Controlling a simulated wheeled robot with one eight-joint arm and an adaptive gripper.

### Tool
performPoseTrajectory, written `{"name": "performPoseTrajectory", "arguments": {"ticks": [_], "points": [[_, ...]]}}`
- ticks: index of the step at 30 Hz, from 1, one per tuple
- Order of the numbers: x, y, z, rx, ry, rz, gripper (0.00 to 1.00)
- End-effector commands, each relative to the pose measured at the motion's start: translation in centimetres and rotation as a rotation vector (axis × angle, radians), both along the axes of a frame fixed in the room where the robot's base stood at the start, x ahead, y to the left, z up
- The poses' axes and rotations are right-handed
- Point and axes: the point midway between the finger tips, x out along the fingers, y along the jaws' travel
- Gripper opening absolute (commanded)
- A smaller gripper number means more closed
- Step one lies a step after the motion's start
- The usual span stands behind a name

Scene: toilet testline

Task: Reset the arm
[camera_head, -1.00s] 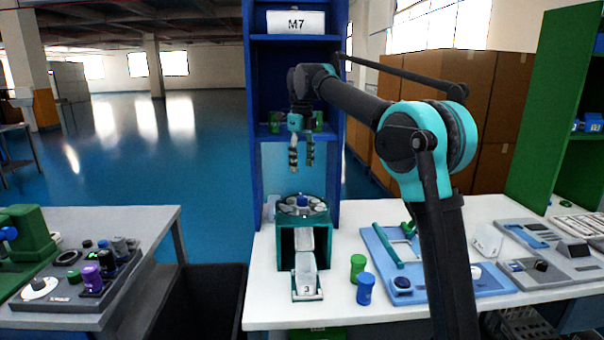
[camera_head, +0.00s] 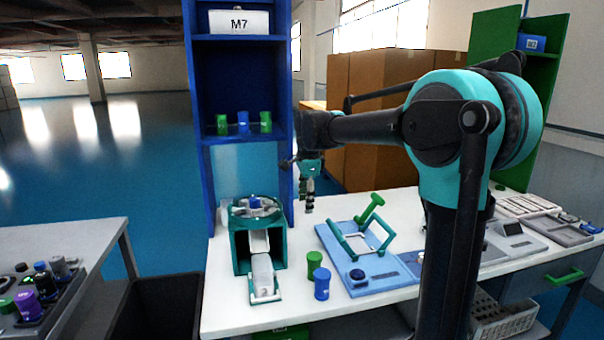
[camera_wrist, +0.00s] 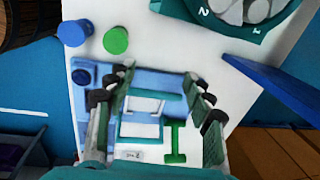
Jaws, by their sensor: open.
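My gripper (camera_head: 309,196) hangs pointing down in the head view, over the white table near the blue shelf's right side. In the wrist view my gripper (camera_wrist: 160,112) has its fingers spread wide, with nothing between them. In the head view the same blue fixture (camera_head: 385,281) sits on the table, apart from my gripper.
A green cylinder (camera_head: 314,262) and a blue cylinder (camera_head: 322,285) stand beside the teal dispenser (camera_head: 243,252). The blue shelf (camera_head: 198,150) holds several small cylinders. Stacked brown boxes (camera_head: 385,90) stand behind. A dark bin (camera_head: 165,305) fills the gap between the tables.

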Motion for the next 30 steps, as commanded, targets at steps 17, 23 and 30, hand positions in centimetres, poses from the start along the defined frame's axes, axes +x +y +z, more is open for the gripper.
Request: {"name": "performPoseTrajectory", "arguments": {"ticks": [17, 23, 30], "points": [[-20.5, -16.6, -18.3, -0.262, -0.209, 0.999, 0.52], [-25.4, -18.2, -21.8, -0.344, -0.23, 1.194, 0.52], [-26.3, -18.5, -22.5, -0.364, -0.234, 1.244, 0.52]]}}
